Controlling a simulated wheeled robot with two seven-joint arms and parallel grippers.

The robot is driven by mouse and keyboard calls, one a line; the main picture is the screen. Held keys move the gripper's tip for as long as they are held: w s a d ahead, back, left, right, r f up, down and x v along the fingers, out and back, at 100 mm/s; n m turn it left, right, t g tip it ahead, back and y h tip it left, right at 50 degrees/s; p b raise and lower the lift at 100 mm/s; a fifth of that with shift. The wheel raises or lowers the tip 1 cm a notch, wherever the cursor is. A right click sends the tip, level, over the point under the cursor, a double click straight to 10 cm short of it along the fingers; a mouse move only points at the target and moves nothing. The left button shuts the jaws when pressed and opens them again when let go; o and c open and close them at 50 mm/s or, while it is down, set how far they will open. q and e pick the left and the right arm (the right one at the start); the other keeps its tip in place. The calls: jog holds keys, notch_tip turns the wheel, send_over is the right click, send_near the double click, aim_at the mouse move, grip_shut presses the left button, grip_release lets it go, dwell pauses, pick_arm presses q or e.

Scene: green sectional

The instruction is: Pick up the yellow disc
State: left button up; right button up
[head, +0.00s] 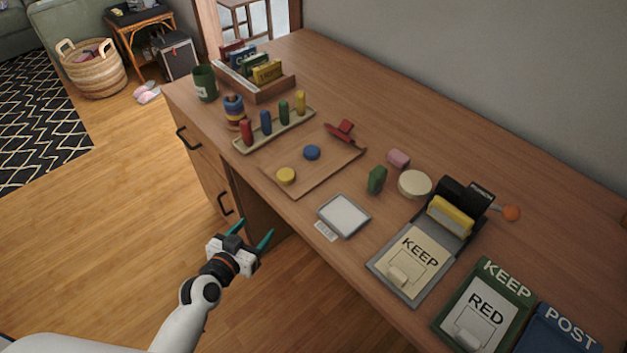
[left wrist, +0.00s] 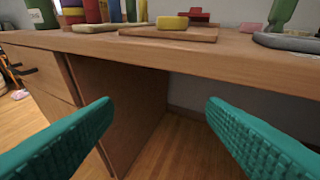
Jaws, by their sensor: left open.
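The yellow disc (head: 286,175) lies flat on a thin wooden board (head: 318,178) on the desk, near the board's front left corner. A blue disc (head: 312,152) lies behind it on the same board. In the left wrist view the yellow disc (left wrist: 172,22) shows edge-on at the top, above the desk's front edge. My left gripper (head: 252,241) is open and empty. It is in front of the desk, lower than the desktop and apart from the disc. Its teal fingers (left wrist: 160,125) spread wide in the wrist view. My right gripper is not seen.
A rack of coloured pegs (head: 275,128) and a ring stack (head: 234,112) stand left of the board. A grey-framed pad (head: 344,215) lies to its right. A red piece (head: 345,128) is at the back. The desk's front edge (left wrist: 150,48) lies between gripper and disc.

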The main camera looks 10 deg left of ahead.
pick_arm(q)
jog(key=t+h, duration=0.1)
jog(key=t, duration=0.1)
send_near(283, 178)
jog(key=w, duration=0.2)
jog(key=w+d, duration=0.1)
jog(key=shift+w+f+m, duration=0.3)
jog(key=shift+w+f, duration=0.05)
jog(key=shift+w+d, duration=0.2)
jog(key=shift+w, duration=0.35)
jog(key=p+x, duration=0.1)
jog(key=x, duration=0.4)
jog(key=shift+a, duration=0.1)
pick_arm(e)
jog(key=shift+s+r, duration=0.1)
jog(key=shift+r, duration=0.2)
pick_arm(q)
jog(key=shift+c, duration=0.4)
jog(key=c, duration=1)
